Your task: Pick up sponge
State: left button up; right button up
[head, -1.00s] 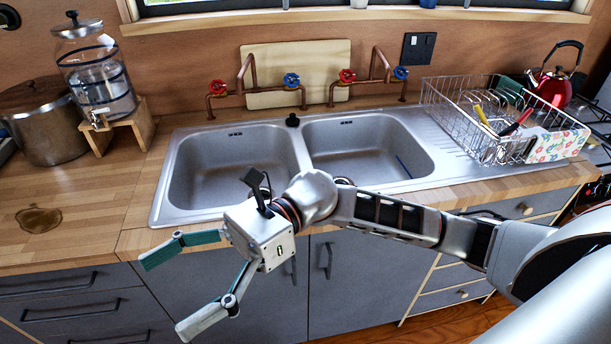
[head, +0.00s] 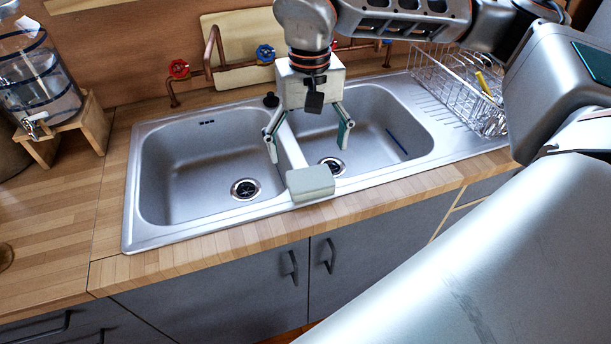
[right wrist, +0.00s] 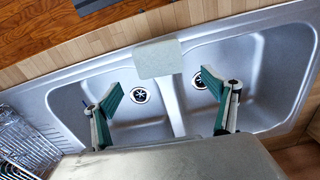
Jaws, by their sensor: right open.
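The sponge (head: 310,184) is a pale grey-green block. It lies on the front rim of the double sink, at the front end of the divider between the basins. It also shows in the right wrist view (right wrist: 158,58), near the top middle. My right gripper (head: 307,154) is open and empty, pointing down over the sink divider, a little behind the sponge. In the right wrist view its two fingers (right wrist: 160,90) stand wide apart, with the sponge beyond the tips and between their lines. My left gripper is not in view.
The steel sink (head: 133,205) has two empty basins with drains. Copper taps (head: 209,55) stand behind it. A wire dish rack (head: 455,85) is at the right, and a glass dispenser (head: 40,80) on a wooden stand is at the left. The wooden counter front (head: 200,250) is clear.

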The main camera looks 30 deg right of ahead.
aim_at(311, 177)
jog(key=f, duration=0.4)
jog(key=s+f, duration=0.1)
jog(key=f, duration=0.1)
jog(key=shift+a, duration=0.1)
jog(key=shift+f, duration=0.7)
jog(key=shift+c, duration=0.2)
jog(key=c, duration=0.7)
